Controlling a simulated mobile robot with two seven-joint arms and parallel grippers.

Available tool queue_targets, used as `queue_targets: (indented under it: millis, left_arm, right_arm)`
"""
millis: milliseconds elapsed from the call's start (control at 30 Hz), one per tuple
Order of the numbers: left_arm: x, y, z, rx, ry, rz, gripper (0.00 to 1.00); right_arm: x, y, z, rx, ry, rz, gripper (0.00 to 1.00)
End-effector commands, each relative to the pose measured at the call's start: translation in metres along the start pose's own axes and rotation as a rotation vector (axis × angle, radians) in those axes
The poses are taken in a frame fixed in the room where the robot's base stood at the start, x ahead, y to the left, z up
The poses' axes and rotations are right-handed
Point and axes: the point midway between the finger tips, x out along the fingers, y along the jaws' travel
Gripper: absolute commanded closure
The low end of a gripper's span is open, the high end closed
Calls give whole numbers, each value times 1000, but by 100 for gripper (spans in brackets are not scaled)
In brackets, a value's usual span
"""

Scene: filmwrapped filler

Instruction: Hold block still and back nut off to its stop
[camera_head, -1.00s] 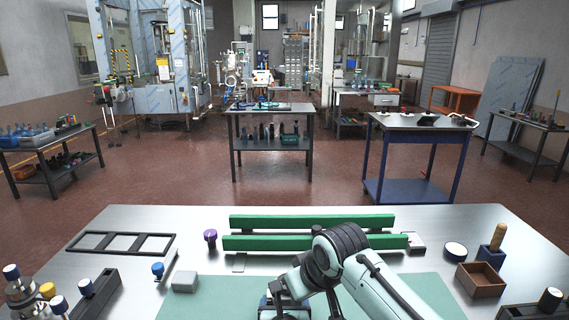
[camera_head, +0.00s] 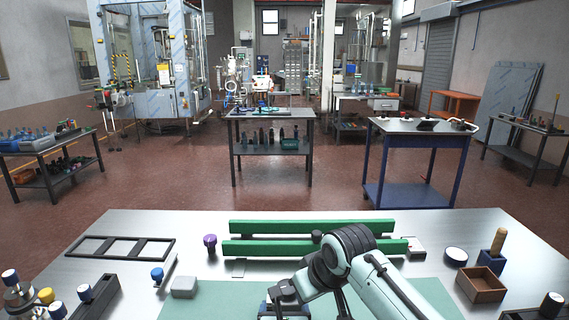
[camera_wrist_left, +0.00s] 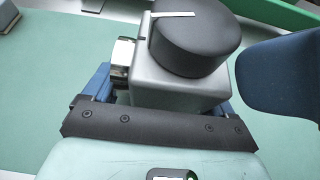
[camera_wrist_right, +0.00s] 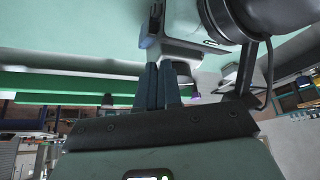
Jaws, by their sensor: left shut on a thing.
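A grey metal block (camera_wrist_left: 180,92) fills the middle of the left wrist view. A round black nut (camera_wrist_left: 197,38) with a pale pointer strip sits on top of it. My left gripper (camera_wrist_left: 165,95) is shut on the block, with a blue finger at each side. A large blue part (camera_wrist_left: 280,70) stands close to the right of the nut; I cannot tell what it belongs to. In the head view, my right arm reaches in over the mat and largely hides the block and nut. My right gripper (camera_wrist_right: 162,88) has its fingers together, with nothing visible between them.
A green mat (camera_head: 400,295) lies on the steel bench. Long green rails (camera_head: 270,246) run behind it. A purple knob (camera_head: 210,240), a small grey block (camera_head: 184,287) and a blue-topped part (camera_head: 157,273) stand to the left. A brown open box (camera_head: 481,283) stands at the right.

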Motion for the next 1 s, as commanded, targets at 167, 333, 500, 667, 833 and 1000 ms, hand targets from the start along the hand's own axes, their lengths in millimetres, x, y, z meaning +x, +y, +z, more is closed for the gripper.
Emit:
queue_targets:
  millis: [167,333,500,667,833,1000]
  left_arm:
    - [-1,-2,-1,2,2,-4,56]
    - [-1,-2,-1,2,2,-4,56]
    - [-1,-2,-1,2,2,-4,56]
    - [-1,-2,-1,2,2,-4,56]
    - [-1,-2,-1,1,2,-3,56]
    - [0,-1,-1,1,1,-3,56]
  right_arm:
    - [0,4,0,4,7,8,100]
    - [-3,5,5,4,6,6,100]
    - [-10,4,1,2,6,4,100]
    - [-27,4,-8,2,7,4,100]
    - [-45,3,-18,1,6,3,100]
    - [-55,3,-23,1,4,2,100]
